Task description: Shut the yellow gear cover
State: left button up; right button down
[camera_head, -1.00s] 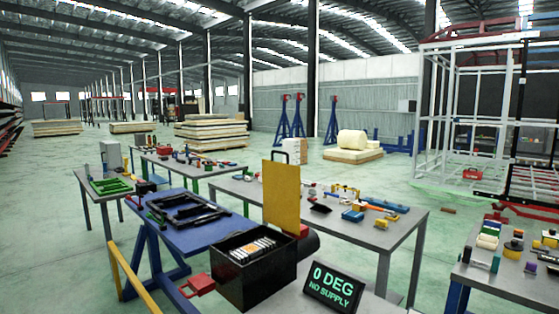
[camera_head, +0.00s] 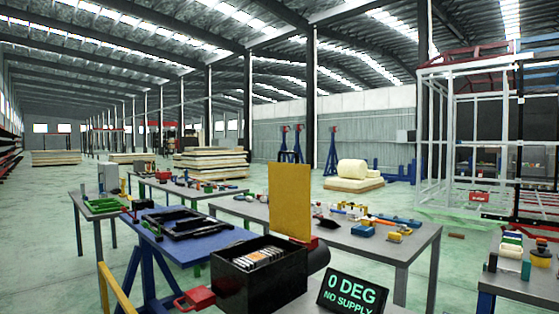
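The yellow gear cover (camera_head: 290,201) is a flat panel standing upright, open, at the back edge of a black box (camera_head: 262,284). The box is open at the top, and a row of pale metallic gear parts (camera_head: 256,257) shows inside it. A red block sits at the box's left side, and a dark cylinder sticks out at its right. Neither of my grippers shows in the head view.
A display reading "0 DEG NO SUPPLY" (camera_head: 352,293) stands right of the box. A blue table (camera_head: 190,246) with black frames is at the left. A grey table (camera_head: 405,246) with small parts stands behind the box. A yellow rail (camera_head: 115,290) is at the lower left. Green floor lies open beyond.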

aim_at(289, 191)
jog(key=i+j+u, duration=0.1)
jog(key=i+j, duration=1.05)
